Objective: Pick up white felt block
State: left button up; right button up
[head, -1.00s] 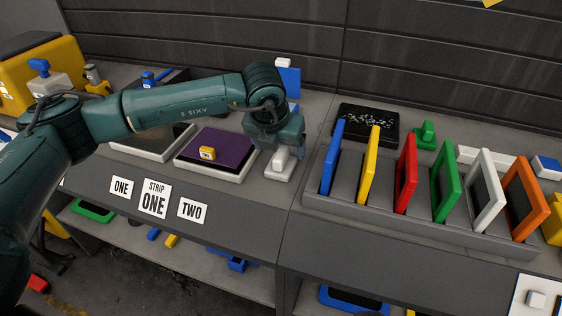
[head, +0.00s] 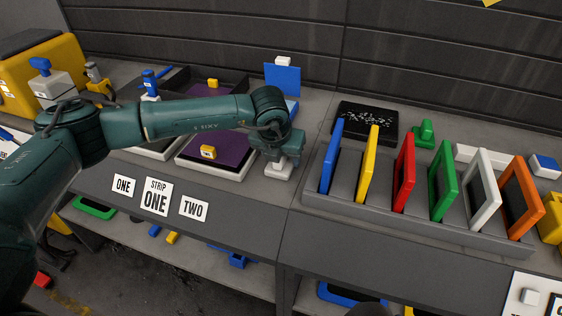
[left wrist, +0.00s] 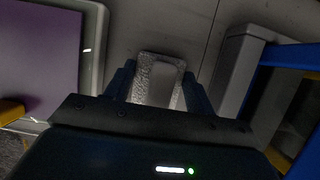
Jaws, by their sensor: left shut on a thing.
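The white felt block (head: 277,173) stands on the grey bench between the purple panel and the rack of coloured frames. My left gripper (head: 278,160) points down over it and is shut on its upper part, hiding most of it in the head view. In the left wrist view the pale, rough-textured block (left wrist: 157,78) sits between the two dark fingers. I cannot see a gap between the block's base and the bench. My right gripper is not in view.
The purple panel (head: 226,146) with a small yellow block (head: 208,152) lies left of the gripper. The rack (head: 400,222) of upright coloured frames is close on the right. A blue panel (head: 283,80) stands behind. Label cards (head: 157,197) are on the bench's front edge.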

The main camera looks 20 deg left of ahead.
pick_arm(q)
jog(key=c, duration=0.4)
notch_tip(320, 180, up, 10)
jog(key=shift+r+b, duration=0.1)
jog(key=shift+b, duration=0.7)
